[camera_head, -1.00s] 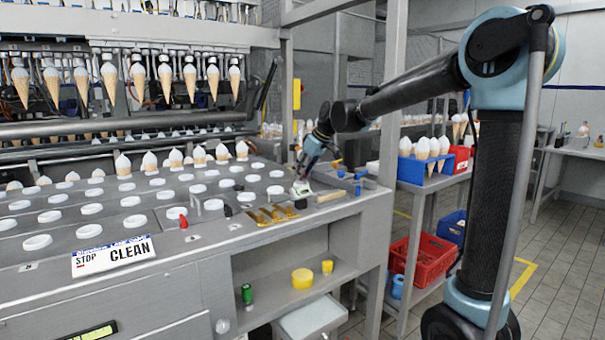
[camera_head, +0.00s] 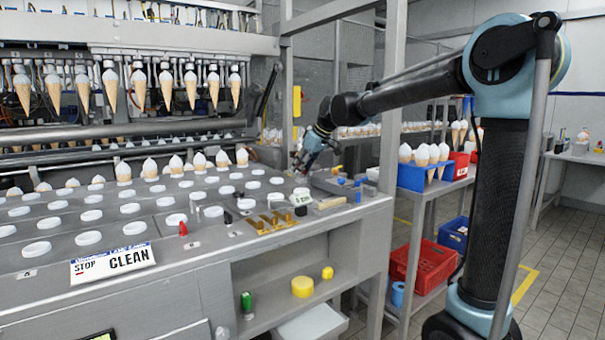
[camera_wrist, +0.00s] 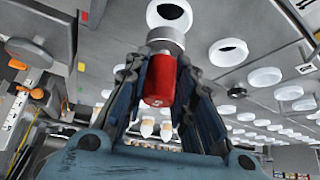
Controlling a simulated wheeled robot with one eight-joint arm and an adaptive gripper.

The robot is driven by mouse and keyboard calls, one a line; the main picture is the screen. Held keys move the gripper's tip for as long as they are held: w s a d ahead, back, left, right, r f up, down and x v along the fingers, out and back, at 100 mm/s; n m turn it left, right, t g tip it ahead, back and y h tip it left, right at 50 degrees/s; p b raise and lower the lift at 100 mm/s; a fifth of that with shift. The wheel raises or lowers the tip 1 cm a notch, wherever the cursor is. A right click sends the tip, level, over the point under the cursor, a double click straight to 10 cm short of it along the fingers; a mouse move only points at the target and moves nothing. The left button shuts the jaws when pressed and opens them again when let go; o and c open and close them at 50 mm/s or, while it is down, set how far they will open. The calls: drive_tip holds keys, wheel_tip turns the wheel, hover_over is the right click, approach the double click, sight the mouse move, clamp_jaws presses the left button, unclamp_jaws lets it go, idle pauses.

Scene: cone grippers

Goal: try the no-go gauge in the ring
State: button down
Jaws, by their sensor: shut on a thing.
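In the wrist view my gripper (camera_wrist: 165,88) is shut on a red-handled gauge (camera_wrist: 160,80), the handle lying between the two dark fingers. A bare metal end (camera_wrist: 166,38) of the gauge sticks out past the fingertips. A white ring (camera_wrist: 169,14) with a dark hole shows just beyond that end; I cannot tell whether they touch. In the head view my gripper (camera_head: 302,164) is small, over the right back part of the machine's top, and the held gauge is not clear. Which ring the task means is not certain.
Rows of white rings (camera_head: 130,208) cover the machine's top, with upright cones behind. Gold blocks (camera_head: 270,222), a small green-and-white device (camera_head: 300,197) and a red-tipped piece (camera_head: 183,229) stand near the front edge. A blue crate of cones (camera_head: 411,175) is at the right.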

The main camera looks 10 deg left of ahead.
drive_tip(key=shift+r, duration=2.15)
